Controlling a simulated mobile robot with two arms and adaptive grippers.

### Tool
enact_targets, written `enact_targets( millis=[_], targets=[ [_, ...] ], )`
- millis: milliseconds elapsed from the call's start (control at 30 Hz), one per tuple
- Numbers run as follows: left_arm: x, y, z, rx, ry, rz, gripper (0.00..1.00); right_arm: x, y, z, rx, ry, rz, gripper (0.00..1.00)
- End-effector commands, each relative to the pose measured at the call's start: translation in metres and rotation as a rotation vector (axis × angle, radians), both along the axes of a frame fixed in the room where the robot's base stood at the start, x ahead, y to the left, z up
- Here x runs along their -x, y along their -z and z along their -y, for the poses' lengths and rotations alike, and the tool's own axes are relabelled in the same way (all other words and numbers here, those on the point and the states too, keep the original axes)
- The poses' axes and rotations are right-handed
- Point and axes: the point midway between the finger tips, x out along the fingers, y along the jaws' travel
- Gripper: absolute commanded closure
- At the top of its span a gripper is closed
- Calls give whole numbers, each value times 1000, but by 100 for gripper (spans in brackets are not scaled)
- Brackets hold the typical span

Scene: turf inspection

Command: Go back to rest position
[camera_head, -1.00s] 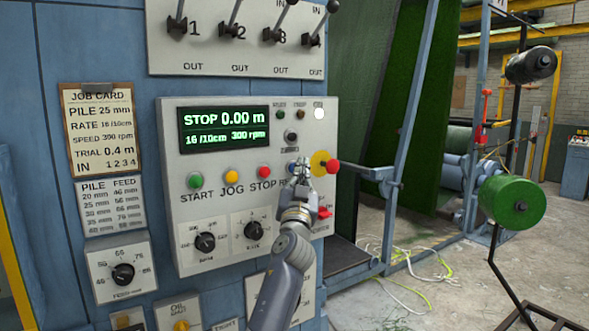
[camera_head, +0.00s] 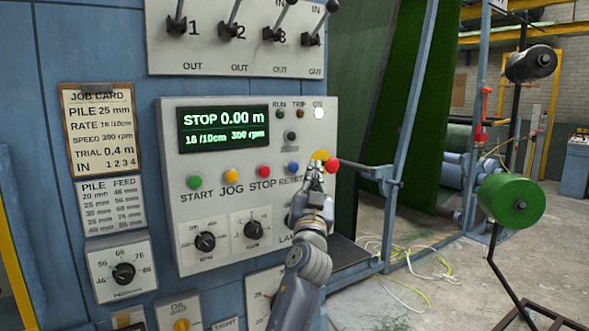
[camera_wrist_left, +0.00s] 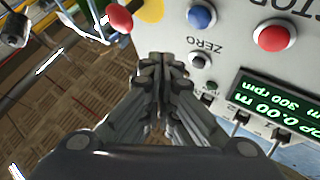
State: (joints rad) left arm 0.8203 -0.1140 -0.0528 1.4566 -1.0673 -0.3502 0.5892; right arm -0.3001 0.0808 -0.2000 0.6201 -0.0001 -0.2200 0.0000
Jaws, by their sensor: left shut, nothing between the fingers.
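My left gripper (camera_head: 315,177) is in front of the right edge of the grey control panel (camera_head: 185,255). Its fingers are shut and empty, as the left wrist view (camera_wrist_left: 160,75) also shows. The red emergency button (camera_head: 332,166) on its yellow collar (camera_head: 320,155) is just beyond the fingertips; I cannot tell whether they touch. The blue RESET button (camera_head: 292,168) is left of the fingers. The display (camera_head: 224,129) reads STOP 0.00 m, 16/10cm, 300 rpm. My arm hides the lower right of the panel. My right gripper is not in view.
Levers (camera_head: 272,32) stick out of the plate above the panel. A job card (camera_head: 100,128) hangs at left. A blue frame post (camera_head: 408,110), a green yarn spool (camera_head: 511,201) and loose cables (camera_head: 415,268) on the floor are at right. Open floor lies in front of them.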

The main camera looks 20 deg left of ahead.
Motion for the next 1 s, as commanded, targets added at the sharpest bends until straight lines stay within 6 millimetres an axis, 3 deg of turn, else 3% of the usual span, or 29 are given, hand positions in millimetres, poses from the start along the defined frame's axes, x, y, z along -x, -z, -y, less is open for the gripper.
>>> enact_targets(
  millis=[633, 733, 867, 967, 1000],
  targets=[
    [0, 0, 0, 1, 0, 0, 100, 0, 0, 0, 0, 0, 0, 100],
    [-3, 9, 0, 0, 3, -15, 100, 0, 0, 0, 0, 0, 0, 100],
    [-16, 58, 4, -3, 21, -98, 100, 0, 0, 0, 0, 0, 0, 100],
    [-27, 125, 9, -4, 45, -208, 100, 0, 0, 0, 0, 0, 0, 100],
    [-31, 156, 11, -6, 56, -258, 100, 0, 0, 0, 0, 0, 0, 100]
  ],
)
